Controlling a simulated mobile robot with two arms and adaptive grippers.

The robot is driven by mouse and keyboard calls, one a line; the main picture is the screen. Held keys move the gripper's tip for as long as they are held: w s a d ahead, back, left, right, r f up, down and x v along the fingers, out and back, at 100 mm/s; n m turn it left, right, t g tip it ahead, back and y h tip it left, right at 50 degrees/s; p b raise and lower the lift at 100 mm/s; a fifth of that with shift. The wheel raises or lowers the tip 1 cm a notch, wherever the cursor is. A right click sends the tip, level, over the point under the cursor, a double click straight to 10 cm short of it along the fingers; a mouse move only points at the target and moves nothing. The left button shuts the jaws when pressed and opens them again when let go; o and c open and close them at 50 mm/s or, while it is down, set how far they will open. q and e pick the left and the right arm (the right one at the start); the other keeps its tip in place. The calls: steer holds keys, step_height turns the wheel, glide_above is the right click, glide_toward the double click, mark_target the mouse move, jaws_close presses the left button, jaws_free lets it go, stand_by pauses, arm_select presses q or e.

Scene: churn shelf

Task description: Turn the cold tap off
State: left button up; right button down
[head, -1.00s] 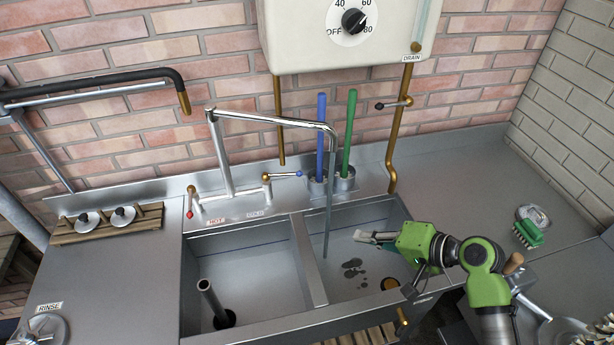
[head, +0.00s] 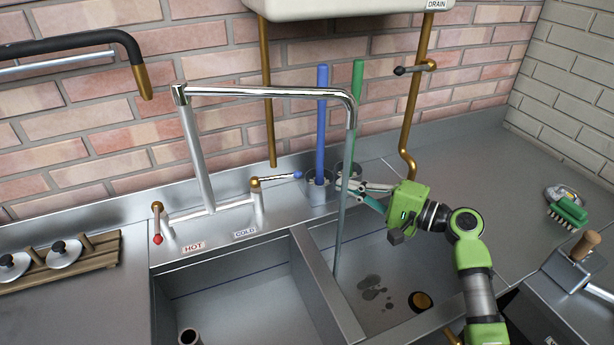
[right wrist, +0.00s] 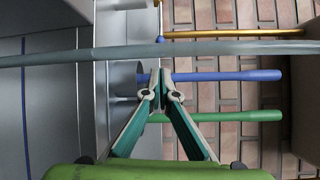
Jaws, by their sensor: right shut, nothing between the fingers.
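The cold tap's blue-tipped lever (head: 276,179) points right from its brass body, above the COLD label (head: 244,233). In the right wrist view a small blue tip (right wrist: 159,39) shows near the top. A stream of water (head: 341,220) falls from the chrome spout (head: 270,92) into the right basin; it crosses the right wrist view as a grey band (right wrist: 230,51). My right gripper (head: 346,183) is shut and empty, right of the lever and apart from it. Its tips (right wrist: 160,76) point towards the wall. My left gripper is out of view.
A blue handle (head: 322,120) and a green handle (head: 354,120) stand upright in holders behind the sink, close to my right gripper. The red-tipped hot tap (head: 157,225) is at left. A brass drain pipe (head: 413,110) runs down the wall at right.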

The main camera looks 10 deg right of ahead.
steer(key=p+x, duration=0.1)
steer(key=x, duration=0.9)
steer(key=shift+f+p, duration=0.1)
steer(key=shift+p, duration=0.3)
